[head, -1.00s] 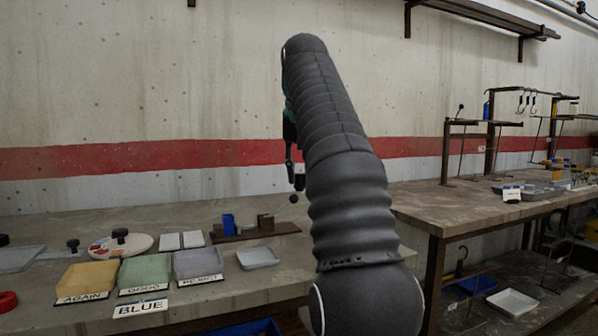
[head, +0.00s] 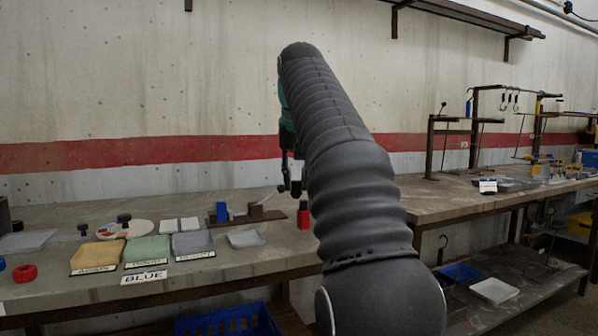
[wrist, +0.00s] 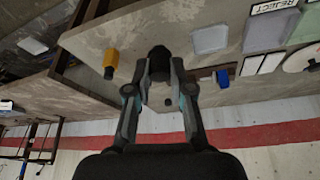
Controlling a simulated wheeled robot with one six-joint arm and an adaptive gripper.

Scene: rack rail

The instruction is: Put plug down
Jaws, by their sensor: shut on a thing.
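My gripper (wrist: 158,70) is shut on a dark, rounded plug (wrist: 158,54), which shows between the fingertips in the wrist view. In the head view my gripper (head: 291,188) hangs above the back of the table, partly behind my arm. The plug's lower part and its exact gap to the table cannot be told. A brown rail block (head: 250,214) with a blue piece (head: 222,212) stands on the table to the left of the gripper. A sign reading BLUE (head: 144,278) stands at the table's front.
Yellow (head: 97,255), green (head: 147,248) and grey (head: 192,243) trays stand on the left, with a small pale tray (head: 246,239) beside them. A red block (head: 303,217) is near my arm. A yellow, dark-topped piece (wrist: 110,60) stands near the table edge in the wrist view.

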